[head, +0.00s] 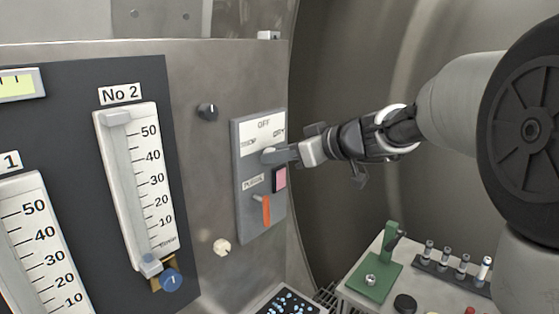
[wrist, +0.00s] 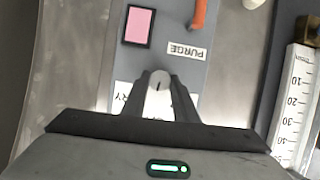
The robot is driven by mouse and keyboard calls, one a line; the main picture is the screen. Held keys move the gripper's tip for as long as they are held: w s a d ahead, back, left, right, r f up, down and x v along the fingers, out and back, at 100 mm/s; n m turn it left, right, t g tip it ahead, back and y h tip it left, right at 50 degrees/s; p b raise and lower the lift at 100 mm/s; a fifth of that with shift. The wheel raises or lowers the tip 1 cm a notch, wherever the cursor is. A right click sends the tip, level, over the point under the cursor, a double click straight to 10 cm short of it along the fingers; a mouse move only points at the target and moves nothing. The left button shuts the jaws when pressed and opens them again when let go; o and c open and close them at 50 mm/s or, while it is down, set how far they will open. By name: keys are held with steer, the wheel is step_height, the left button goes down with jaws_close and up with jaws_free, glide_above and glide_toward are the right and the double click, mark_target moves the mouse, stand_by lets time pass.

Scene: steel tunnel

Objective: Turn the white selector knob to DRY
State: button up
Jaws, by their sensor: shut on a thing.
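The white selector knob (wrist: 158,78) sits on the grey switch panel (head: 247,205), below a white label plate reading OFF at the top and DRY at the right. My gripper (head: 272,156) reaches in from the right, its two fingers closed on either side of the knob. In the wrist view, which shows the panel upside down, a short dark line on the knob runs roughly up and down the picture. Part of the DRY label (wrist: 122,95) shows left of the fingers there. The fingers and gripper body hide much of the knob and label plate.
Below the knob are a pink square button (head: 280,179), a PURGE label (head: 254,183) and an orange lever (head: 266,210). A small dark knob (head: 208,111) and a No 2 gauge (head: 138,185) are at left. A bench with a green stand (head: 376,277) is lower right.

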steer(key=m+g+y+b, duration=0.1)
steer(key=m+y+b, duration=0.1)
steer(key=m, duration=0.3)
steer(key=m+g+y+b, duration=0.1)
steer(key=m+y+b, duration=0.1)
steer(key=m, duration=0.4)
steer(key=f+m+y+b, duration=0.1)
steer(key=m+y+b, duration=0.1)
steer(key=m+y, duration=0.2)
steer(key=shift+w+d+m+g+b, duration=0.15)
steer(key=shift+m+g+b, duration=0.05)
steer(key=shift+m, duration=0.35)
steer(key=shift+w+d+m+g+b, duration=0.1)
steer(key=shift+w+m+g+b, duration=0.1)
steer(key=shift+m, duration=0.35)
steer(key=o, duration=1.1)
steer(key=shift+c, duration=0.2)
steer(key=v, duration=1.7)
steer(key=shift+d+f+b, duration=0.2)
steer(key=shift+f+b, duration=0.05)
steer(key=shift+b, duration=0.05)
steer(key=shift+s, duration=0.1)
